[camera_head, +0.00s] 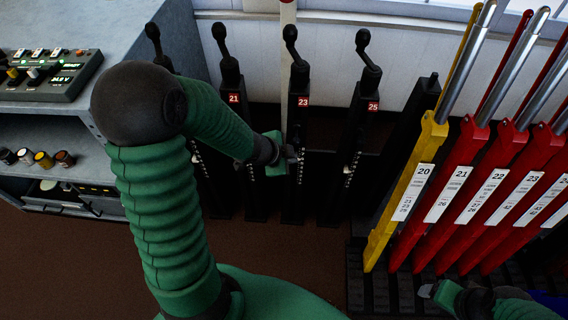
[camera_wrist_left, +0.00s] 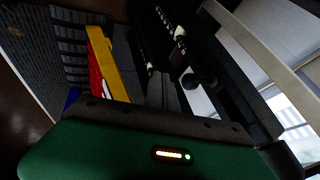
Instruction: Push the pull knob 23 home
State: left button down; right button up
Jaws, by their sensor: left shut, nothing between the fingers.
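The black post of lever 23 (camera_head: 295,190) stands in the middle of the head view, with a red 23 label (camera_head: 303,101) near its top. My left gripper (camera_head: 292,153) is shut and empty, at the post's front below the label. It hides part of the post there, and I cannot make out pull knob 23 in the head view. In the left wrist view the shut fingers (camera_wrist_left: 162,90) point at dark frame parts. A round dark knob (camera_wrist_left: 188,80) shows just right of them; I cannot tell which lever it belongs to. Whether the fingers touch anything is unclear.
Lever posts labelled 21 (camera_head: 234,98) and 25 (camera_head: 373,106) flank the post closely. A yellow lever 20 (camera_head: 408,185) and several red levers stand at the right. A grey cabinet (camera_head: 60,125) is at the left. My right gripper (camera_head: 428,290) is at the bottom right.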

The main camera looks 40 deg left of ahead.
aim_at(296, 134)
pick_arm(q)
jog(key=w+a, duration=0.1)
jog(key=w+a+p, duration=0.1)
jog(key=w, duration=0.1)
jog(key=shift+r, duration=0.2)
